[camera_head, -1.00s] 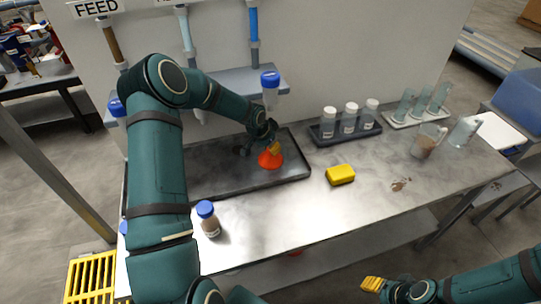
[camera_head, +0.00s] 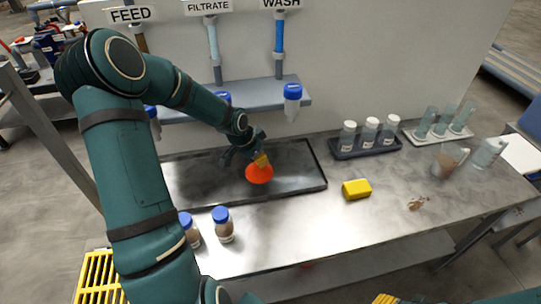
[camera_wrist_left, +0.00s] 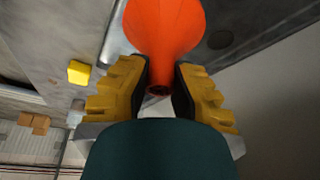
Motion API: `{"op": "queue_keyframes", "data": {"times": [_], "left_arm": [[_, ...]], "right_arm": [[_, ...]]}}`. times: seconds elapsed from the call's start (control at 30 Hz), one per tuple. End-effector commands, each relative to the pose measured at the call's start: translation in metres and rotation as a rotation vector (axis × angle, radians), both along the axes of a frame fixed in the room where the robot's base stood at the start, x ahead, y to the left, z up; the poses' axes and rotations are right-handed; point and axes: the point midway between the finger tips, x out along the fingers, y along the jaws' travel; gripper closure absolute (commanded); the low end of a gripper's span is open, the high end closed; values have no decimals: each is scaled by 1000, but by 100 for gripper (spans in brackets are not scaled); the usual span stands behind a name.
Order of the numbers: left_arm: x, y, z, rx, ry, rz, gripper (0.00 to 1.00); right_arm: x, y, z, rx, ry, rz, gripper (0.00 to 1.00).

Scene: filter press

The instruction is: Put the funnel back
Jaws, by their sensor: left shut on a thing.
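The orange funnel (camera_head: 259,174) is over the dark tray (camera_head: 300,184) on the bench. Whether it touches the tray, I cannot tell. My left gripper (camera_head: 261,160) is shut on its narrow end. The wrist view shows the funnel (camera_wrist_left: 165,25) between the yellow fingers of my left gripper (camera_wrist_left: 160,88), its wide part pointing away from the gripper. The funnel's far rim is cut off there. My right gripper (camera_head: 386,299) shows only as yellow tips at the bottom edge, so its opening is hidden.
Two brown-filled bottles (camera_head: 222,226) stand at the bench's front left. A yellow block (camera_head: 356,189) lies right of the tray. A rack of white-capped bottles (camera_head: 368,148) and beakers (camera_head: 488,152) stand further right.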

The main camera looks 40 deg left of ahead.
Motion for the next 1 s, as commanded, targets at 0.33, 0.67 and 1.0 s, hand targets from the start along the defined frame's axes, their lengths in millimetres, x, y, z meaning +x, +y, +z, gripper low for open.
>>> {"op": "queue_keyframes", "data": {"times": [0.33,0.67,1.0], "left_arm": [[-10,-60,11,7,11,-227,100],[-33,-174,21,18,22,-683,100],[-45,-200,-5,16,24,-803,100]], "right_arm": [[0,0,-9,-1,1,0,53],[0,1,-27,-5,1,-1,53],[0,2,-37,-7,1,-1,53]]}}
